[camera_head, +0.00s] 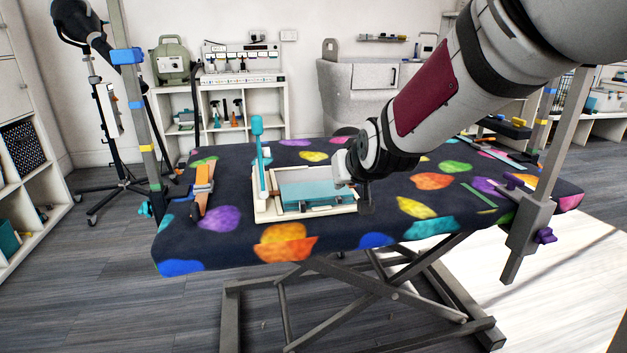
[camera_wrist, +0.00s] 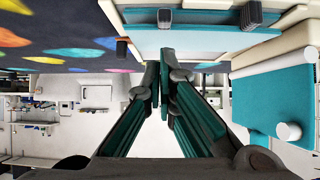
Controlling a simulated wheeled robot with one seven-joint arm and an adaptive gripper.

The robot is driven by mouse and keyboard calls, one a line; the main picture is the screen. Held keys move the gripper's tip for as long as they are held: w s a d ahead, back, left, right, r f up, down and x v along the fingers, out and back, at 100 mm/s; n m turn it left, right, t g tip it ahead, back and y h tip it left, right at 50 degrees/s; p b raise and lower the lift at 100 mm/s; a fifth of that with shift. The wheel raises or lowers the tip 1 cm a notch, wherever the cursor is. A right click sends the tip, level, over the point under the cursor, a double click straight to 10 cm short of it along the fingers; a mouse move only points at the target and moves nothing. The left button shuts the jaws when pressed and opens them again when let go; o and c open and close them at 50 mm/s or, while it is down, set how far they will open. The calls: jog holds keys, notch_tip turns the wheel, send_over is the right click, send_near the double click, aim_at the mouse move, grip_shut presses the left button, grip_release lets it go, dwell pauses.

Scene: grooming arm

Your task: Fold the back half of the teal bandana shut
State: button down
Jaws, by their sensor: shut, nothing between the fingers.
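The teal bandana (camera_head: 312,188) lies as a flat glossy teal panel in a cream frame (camera_head: 275,214) on the patterned table. Dark blocks sit at its front edge; one block (camera_wrist: 251,16) shows in the wrist view. At its left, a narrow upright panel with a teal knob (camera_head: 257,125) on top stands nearly edge-on. In the wrist view, a teal sheet with white cylinders (camera_wrist: 265,100) fills the right side. My gripper (camera_wrist: 158,74) is shut and empty, its tips close to the teal panel's edge. I cannot tell whether they touch. In the head view my arm's end hides the panel's right part.
The dark table (camera_head: 205,245) has colourful patches and bare room to the right of the frame. An orange strap piece (camera_head: 203,188) lies at the left. Grey posts (camera_head: 140,120) rise at the table's sides, with a purple-knobbed clamp (camera_head: 527,220) at the right.

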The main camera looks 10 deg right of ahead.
notch_tip(320, 180, up, 2)
jog(key=shift+w+r+p, duration=0.1)
jog(key=shift+p, duration=0.35)
jog(key=s+r+p, duration=0.2)
jog(key=s+r, duration=0.1)
jog(key=s, duration=0.6)
jog(key=shift+s+p, duration=0.3)
jog(key=shift+p, duration=0.05)
